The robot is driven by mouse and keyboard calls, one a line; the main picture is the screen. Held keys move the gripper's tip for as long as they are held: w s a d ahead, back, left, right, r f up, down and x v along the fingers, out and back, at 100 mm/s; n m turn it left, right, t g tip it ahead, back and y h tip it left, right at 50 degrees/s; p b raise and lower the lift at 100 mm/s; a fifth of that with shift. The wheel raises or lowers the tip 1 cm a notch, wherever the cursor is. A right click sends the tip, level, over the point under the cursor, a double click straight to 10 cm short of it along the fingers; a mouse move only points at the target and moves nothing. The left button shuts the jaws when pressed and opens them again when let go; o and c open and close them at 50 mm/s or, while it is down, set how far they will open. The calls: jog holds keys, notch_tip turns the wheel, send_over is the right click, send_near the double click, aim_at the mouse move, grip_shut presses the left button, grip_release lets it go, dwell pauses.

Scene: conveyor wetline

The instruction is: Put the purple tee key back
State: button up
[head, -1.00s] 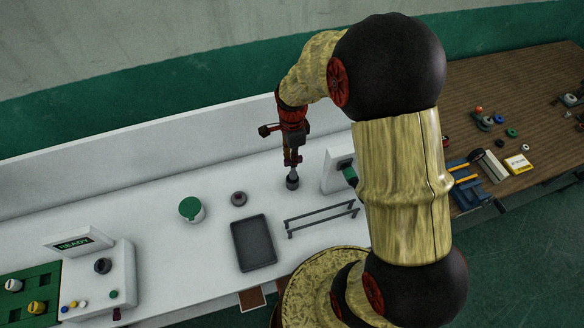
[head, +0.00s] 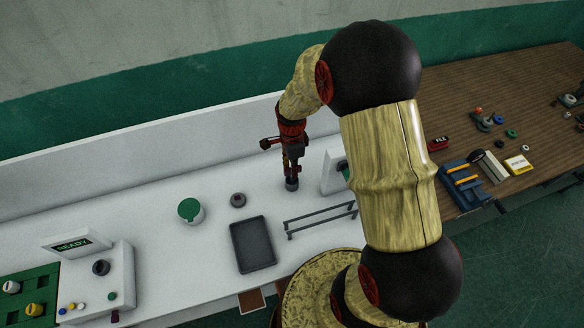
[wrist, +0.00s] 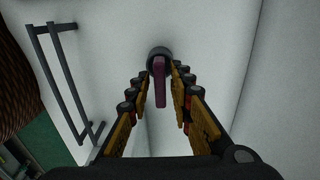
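The purple tee key (wrist: 160,84) shows in the wrist view as a purple bar between my fingers. Its far end overlaps a dark round holder (wrist: 157,52) on the white counter; whether it is seated in it I cannot tell. My gripper (wrist: 162,70) is open, one finger on each side of the bar, with narrow gaps visible. In the head view my gripper (head: 291,174) points down right above the dark round holder (head: 292,185), and the key is hidden or too small to make out.
A dark rail rack (head: 320,218) stands in front of my gripper, with a grey tray (head: 253,245) left of it. A green-lidded tub (head: 190,210) and a small round part (head: 238,200) stand to the left. A white box (head: 332,172) is close on the right.

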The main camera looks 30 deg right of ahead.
jog(key=shift+o, duration=0.4)
jog(key=s+a+r+n+t, duration=0.1)
jog(key=s+a+r+n, duration=0.15)
jog(key=r, duration=0.55)
jog(key=s+a+r+n+t+p, duration=0.1)
jog(key=r+n, duration=0.2)
jog(key=r, duration=0.5)
jog(key=s+a+r+n, duration=0.1)
jog(key=s+r+n, duration=0.15)
jog(key=r, duration=0.65)
jog(key=s+a+r+n+t, duration=0.3)
jog(key=s+a+r+n, duration=0.2)
jog(key=s+n, duration=0.6)
jog(key=shift+s+r+n+t, duration=0.3)
jog(key=shift+r+n, duration=0.3)
jog(key=shift+r, duration=0.3)
jog(key=shift+f, duration=0.1)
notch_tip(320, 180, down, 10)
jog(key=b, duration=1)
